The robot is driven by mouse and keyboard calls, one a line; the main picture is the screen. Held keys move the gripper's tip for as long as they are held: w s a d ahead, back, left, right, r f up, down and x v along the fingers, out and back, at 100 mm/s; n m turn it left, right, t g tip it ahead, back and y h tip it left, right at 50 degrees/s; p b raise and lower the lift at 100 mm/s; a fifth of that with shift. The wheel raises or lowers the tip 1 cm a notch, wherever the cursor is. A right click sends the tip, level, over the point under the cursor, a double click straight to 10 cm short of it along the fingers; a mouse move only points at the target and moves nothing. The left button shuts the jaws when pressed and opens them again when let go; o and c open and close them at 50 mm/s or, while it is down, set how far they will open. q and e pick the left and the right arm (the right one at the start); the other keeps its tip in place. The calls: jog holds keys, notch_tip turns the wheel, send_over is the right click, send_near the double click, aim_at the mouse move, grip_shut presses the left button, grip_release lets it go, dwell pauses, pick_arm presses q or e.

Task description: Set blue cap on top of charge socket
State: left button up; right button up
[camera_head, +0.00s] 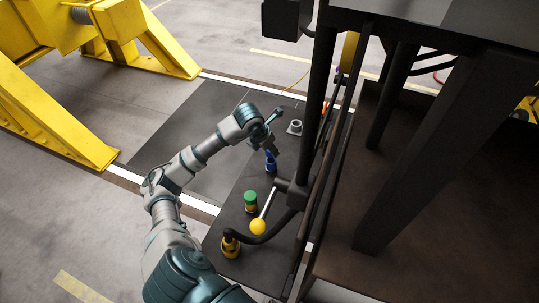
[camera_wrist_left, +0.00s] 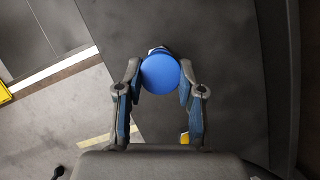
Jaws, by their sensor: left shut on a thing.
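The blue cap (camera_wrist_left: 161,75) is round and sits between the two fingers of my left gripper (camera_wrist_left: 160,85) in the left wrist view. The gripper is shut on it. In the head view the blue cap (camera_head: 270,162) shows small below the left gripper (camera_head: 272,150), over the dark floor plate. A grey ring-shaped fitting on a square base (camera_head: 295,127), which may be the charge socket, stands up and to the right of the cap, apart from it. In the wrist view a pale edge shows just behind the cap; what it belongs to is mostly hidden. My right gripper is not in view.
A green-topped fitting (camera_head: 250,200) stands nearer on the plate. The dark railcar frame (camera_head: 318,100) borders the right. Yellow stands (camera_head: 45,110) are at left.

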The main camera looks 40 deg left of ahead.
aim_at(267, 152)
pick_arm(q)
notch_tip(267, 152, down, 3)
jog(key=shift+r+p, duration=0.15)
jog(key=shift+p, duration=0.15)
jog(key=shift+f+b, duration=0.5)
jog(key=shift+b, duration=0.1)
jog(key=o, duration=0.8)
jog(key=shift+o, duration=0.2)
jog(key=shift+r, duration=0.1)
jog(key=shift+r+p, duration=0.2)
jog(key=shift+p, duration=0.1)
jog(key=v, duration=1.2)
jog(key=shift+d+r+b, duration=0.15)
jog(key=shift+r+b, duration=0.15)
jog(key=shift+b, duration=0.15)
